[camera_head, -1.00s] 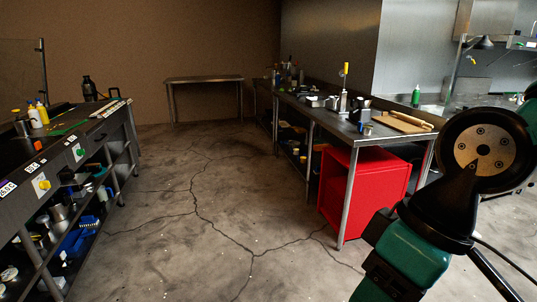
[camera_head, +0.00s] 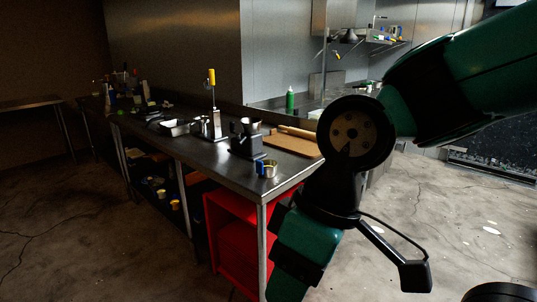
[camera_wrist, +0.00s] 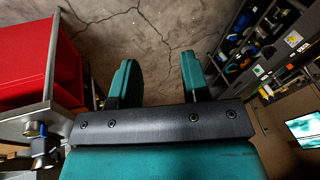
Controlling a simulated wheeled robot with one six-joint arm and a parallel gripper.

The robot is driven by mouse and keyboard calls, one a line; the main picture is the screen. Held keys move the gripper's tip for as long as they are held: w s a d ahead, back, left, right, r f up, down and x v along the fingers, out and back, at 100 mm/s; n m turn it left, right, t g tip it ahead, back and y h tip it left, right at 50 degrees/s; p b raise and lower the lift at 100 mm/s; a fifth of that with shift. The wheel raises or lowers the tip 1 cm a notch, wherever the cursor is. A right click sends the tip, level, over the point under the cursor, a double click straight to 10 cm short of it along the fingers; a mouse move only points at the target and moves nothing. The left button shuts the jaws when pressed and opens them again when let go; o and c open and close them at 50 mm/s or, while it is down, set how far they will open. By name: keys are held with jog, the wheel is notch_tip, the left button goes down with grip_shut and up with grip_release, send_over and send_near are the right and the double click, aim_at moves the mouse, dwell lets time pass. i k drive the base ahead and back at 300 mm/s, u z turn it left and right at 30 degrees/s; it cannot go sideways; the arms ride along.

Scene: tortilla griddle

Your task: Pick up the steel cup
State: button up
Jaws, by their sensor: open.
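A small steel cup (camera_head: 268,170) with a blue handle stands near the front corner of the steel table in the head view. A metal piece with a blue part, which looks like the same cup (camera_wrist: 42,146), shows at the lower left of the wrist view. My gripper (camera_wrist: 158,78) is open and empty, its two teal fingers apart over bare floor. The cup is off to the side of the fingers, not between them. In the head view my arm is right of the cup, and my fingertips cannot be made out.
The steel table (camera_head: 225,172) also bears a dark grinder-like device (camera_head: 246,142), a press with a yellow handle (camera_head: 212,110) and a wooden board (camera_head: 290,145). A red cabinet (camera_head: 228,225) is under its near end. Open floor lies to the left.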

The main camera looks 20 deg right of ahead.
aim_at(267, 169)
jog(key=z, duration=0.25)
jog(key=i, duration=1.55)
jog(key=z, duration=0.2)
